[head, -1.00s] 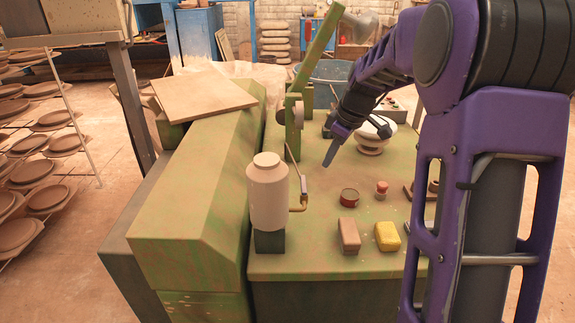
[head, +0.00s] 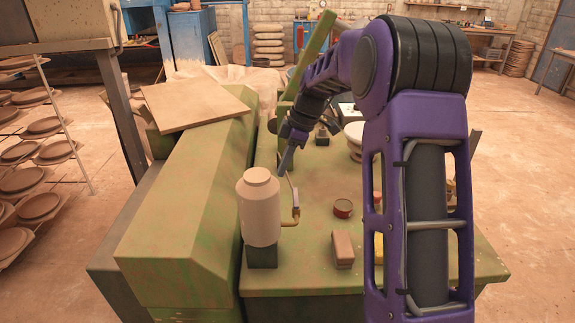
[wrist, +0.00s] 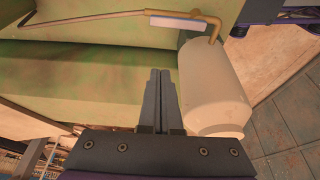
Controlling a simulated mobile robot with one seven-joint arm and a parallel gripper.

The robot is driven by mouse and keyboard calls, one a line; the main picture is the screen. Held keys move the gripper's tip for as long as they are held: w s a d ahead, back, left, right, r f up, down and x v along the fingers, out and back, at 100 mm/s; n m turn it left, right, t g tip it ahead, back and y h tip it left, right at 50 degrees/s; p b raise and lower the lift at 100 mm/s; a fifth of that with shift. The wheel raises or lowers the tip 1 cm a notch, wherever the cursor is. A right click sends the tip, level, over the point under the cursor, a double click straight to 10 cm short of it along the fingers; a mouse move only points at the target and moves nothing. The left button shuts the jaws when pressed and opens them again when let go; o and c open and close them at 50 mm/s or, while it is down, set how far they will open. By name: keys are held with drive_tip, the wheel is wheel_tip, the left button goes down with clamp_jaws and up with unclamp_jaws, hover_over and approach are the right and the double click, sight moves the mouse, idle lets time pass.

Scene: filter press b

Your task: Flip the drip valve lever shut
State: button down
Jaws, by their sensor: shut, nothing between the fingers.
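The drip valve is a brass fitting (head: 292,220) low on the right side of a cream bottle (head: 260,208). A pale lever (head: 296,197) stands up from it in the head view. In the wrist view the pale lever (wrist: 178,22) lies alongside a thin brass rod, next to the brass elbow (wrist: 214,28) at the bottle. My gripper (head: 283,172) is shut and empty. It points down just behind the bottle's upper right side, close to the lever. In the wrist view its fingertips (wrist: 160,72) are together, beside the bottle (wrist: 212,85) and apart from the lever.
The bottle stands on a dark block (head: 262,256) on the green bench (head: 320,270). A green raised housing (head: 190,195) runs along the left. A red tin (head: 343,208) and a brown block (head: 343,249) stand right of the valve. A green upright bar (head: 310,55) rises behind.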

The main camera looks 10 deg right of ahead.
sight(296, 198)
drive_tip(key=f, duration=0.6)
drive_tip(key=shift+d+f, duration=0.2)
drive_tip(key=shift+d, duration=0.15)
drive_tip(key=shift+s+d, duration=0.15)
drive_tip(key=shift+d, duration=0.35)
